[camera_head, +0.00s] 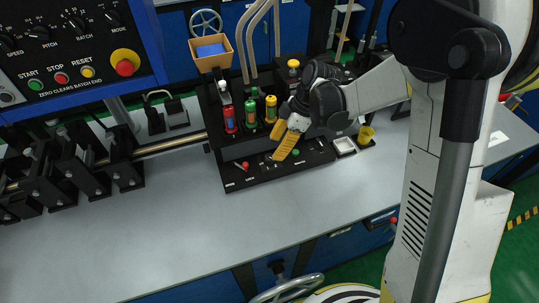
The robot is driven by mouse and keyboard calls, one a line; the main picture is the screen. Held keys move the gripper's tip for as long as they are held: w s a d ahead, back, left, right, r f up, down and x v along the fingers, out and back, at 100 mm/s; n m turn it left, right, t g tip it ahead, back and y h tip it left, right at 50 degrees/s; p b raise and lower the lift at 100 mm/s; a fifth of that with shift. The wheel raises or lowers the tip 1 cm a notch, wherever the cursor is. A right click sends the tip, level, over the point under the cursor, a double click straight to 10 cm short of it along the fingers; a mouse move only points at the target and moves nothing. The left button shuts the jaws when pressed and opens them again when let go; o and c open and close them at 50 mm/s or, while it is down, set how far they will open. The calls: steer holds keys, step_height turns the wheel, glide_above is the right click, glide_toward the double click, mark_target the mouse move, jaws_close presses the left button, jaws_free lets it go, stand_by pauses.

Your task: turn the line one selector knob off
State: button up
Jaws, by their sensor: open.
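My gripper (278,142) has yellow fingers. It is open, with its fingers pointing down and left over the black panel (232,187) on the bench. Small controls sit along this panel: a red knob (245,166) left of the fingers and a green one (296,153) just right of them. No label there is legible, so I cannot tell which control is the line one selector knob. The fingers hide part of the panel. I see nothing held between them, and contact with the panel cannot be told.
Red, green and yellow-topped bottles (250,112) stand behind the fingers. A blue console (70,45) with knobs and an emergency stop (125,65) is at upper left. Black roller brackets (75,175) line the left. The grey bench front (200,250) is clear.

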mark_target(269, 157)
steer(key=b+x, duration=0.1)
steer(key=x, duration=0.5)
steer(key=shift+w+f, duration=0.1)
steer(key=shift+w, duration=0.05)
jaws_close()
